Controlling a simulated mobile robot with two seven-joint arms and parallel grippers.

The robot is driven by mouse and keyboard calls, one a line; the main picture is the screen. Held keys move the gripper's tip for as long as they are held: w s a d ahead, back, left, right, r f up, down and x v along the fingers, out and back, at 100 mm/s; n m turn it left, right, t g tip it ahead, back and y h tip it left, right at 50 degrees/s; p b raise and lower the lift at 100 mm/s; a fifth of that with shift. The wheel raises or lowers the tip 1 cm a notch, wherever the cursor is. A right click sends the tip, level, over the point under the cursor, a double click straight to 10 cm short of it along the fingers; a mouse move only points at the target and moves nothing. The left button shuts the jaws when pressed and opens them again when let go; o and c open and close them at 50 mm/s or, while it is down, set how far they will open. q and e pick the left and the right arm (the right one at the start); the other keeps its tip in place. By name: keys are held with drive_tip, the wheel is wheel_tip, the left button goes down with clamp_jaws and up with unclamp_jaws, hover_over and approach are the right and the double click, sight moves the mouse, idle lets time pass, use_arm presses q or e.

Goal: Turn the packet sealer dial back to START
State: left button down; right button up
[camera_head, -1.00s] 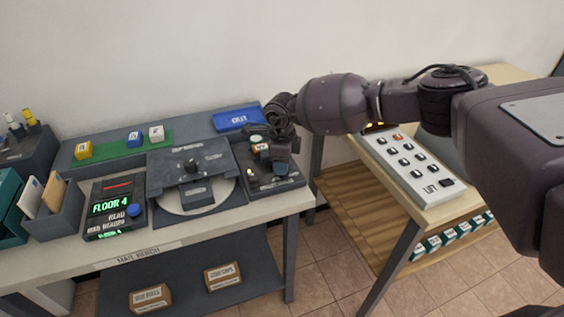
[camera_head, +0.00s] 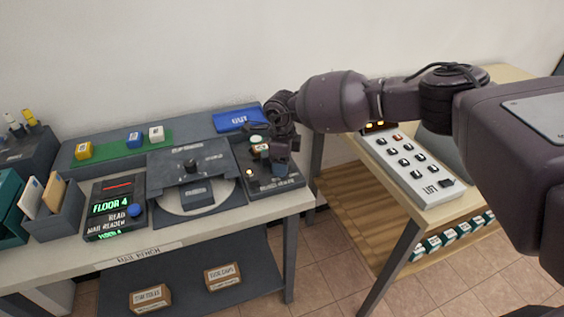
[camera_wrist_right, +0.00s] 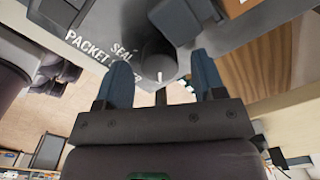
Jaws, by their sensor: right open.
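The packet sealer (camera_head: 291,182) is a dark unit at the right end of the mail bench. Its dark round dial (camera_wrist_right: 157,55) with a white pointer line shows in the right wrist view, close to the lettering "SEAL" and "PACKET". My right gripper (camera_head: 272,167) is over the sealer in the head view and hides the dial there. In the wrist view its two blue fingers (camera_wrist_right: 163,82) are open, one on each side of the dial. I cannot tell whether they touch it. The START mark is not readable. My left gripper is not in view.
A mail reader (camera_head: 113,208) showing "FLOOR 4" is farther left. A blue tray (camera_head: 233,121) lies behind. A lift button panel (camera_head: 407,166) is on the wooden table at right.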

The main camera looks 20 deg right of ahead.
wheel_tip(320, 180, up, 10)
drive_tip(key=p, duration=0.1)
idle(0.6)
